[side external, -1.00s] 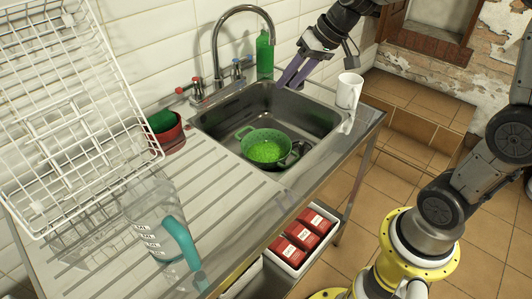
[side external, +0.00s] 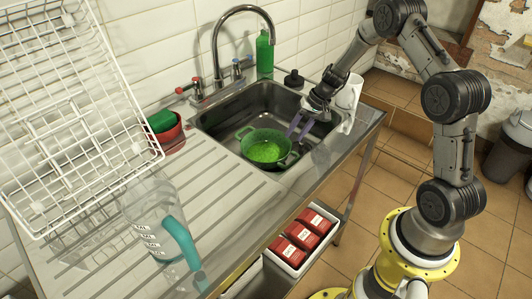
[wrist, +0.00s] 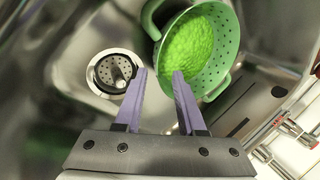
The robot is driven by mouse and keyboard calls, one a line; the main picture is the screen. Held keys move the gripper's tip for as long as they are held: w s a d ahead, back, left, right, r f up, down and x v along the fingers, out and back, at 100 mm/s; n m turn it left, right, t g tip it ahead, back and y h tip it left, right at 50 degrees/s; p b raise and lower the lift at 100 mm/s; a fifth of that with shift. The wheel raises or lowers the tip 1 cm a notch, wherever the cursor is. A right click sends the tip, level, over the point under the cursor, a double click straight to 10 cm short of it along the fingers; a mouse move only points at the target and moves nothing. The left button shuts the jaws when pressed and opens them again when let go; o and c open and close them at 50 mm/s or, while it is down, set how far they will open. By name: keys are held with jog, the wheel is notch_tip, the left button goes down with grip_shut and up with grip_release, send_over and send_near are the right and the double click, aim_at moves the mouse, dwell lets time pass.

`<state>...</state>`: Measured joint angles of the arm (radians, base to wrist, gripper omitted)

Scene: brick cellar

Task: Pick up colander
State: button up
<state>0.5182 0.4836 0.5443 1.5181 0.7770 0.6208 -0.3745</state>
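The green colander (side external: 271,162) sits in the metal sink, with bright green contents in it. In the wrist view the colander (wrist: 230,48) is at the upper right, with a looped handle on its left side. My gripper (side external: 299,131) is over the sink, just right of the colander in the side view. In the wrist view my gripper (wrist: 159,76) is open and empty. Its right fingertip overlaps the colander's near edge there; I cannot tell whether they touch. The left fingertip is beside the drain strainer.
The sink (side external: 322,118) has walls around the colander, and a tall tap (side external: 216,45) arches over its back left. A red pot (side external: 172,138), a glass jug (side external: 150,225) and a white rack (side external: 70,110) are left.

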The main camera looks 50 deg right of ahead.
aim_at(286, 147)
jog(key=shift+d+x, duration=0.15)
jog(key=shift+x, duration=1.75)
jog(key=shift+d+x, duration=0.1)
jog(key=shift+x, duration=1.8)
jog(key=shift+w, duration=0.1)
grip_shut()
